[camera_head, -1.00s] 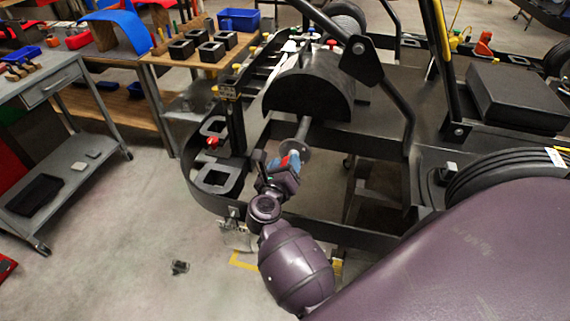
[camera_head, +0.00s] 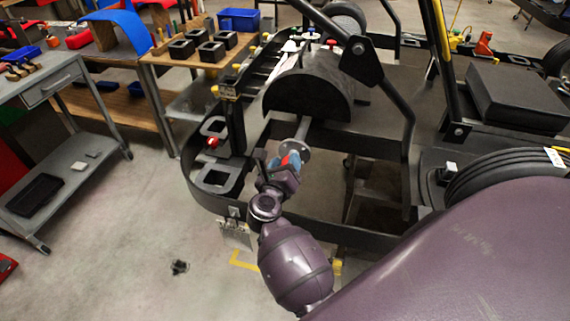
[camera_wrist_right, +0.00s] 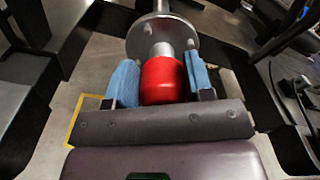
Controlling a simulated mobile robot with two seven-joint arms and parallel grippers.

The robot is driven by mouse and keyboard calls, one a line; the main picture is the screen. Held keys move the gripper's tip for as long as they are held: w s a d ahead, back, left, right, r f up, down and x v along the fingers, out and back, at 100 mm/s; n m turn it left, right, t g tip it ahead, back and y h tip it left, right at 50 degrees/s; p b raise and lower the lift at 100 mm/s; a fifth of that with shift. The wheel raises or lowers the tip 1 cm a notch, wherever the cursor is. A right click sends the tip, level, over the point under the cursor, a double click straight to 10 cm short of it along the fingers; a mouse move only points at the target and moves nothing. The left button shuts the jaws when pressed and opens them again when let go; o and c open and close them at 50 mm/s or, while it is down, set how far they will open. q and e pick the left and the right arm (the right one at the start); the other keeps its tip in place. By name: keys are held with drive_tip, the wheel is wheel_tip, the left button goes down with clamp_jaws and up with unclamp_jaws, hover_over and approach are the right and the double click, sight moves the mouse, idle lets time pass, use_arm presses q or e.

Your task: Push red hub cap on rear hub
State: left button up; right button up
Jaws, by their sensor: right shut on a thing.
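The red hub cap (camera_wrist_right: 163,80) is between the blue finger pads of my right gripper (camera_wrist_right: 160,84) in the right wrist view. My right gripper is shut on it. The rear hub (camera_wrist_right: 162,38), a grey metal flange with studs and a short centre stub, is straight ahead of the cap. The cap's far edge meets the stub in that view; I cannot tell how far it is seated. In the head view the right gripper (camera_head: 281,164) is at the end of the axle, against the hub (camera_head: 295,152), and partly hides the cap (camera_head: 291,158). My left gripper is not in view.
The black kart frame (camera_head: 300,225) surrounds the hub, with a black half-round cover (camera_head: 308,95) above the axle. A tyre (camera_head: 500,182) is at the right. A grey drawer cart (camera_head: 60,100) and a wooden bench (camera_head: 190,55) stand at the left. The floor between is mostly clear.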

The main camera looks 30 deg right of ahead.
sight(288, 157)
drive_tip(key=shift+x, duration=1.6)
drive_tip(key=o, duration=1.1)
drive_tip(key=shift+a, duration=0.1)
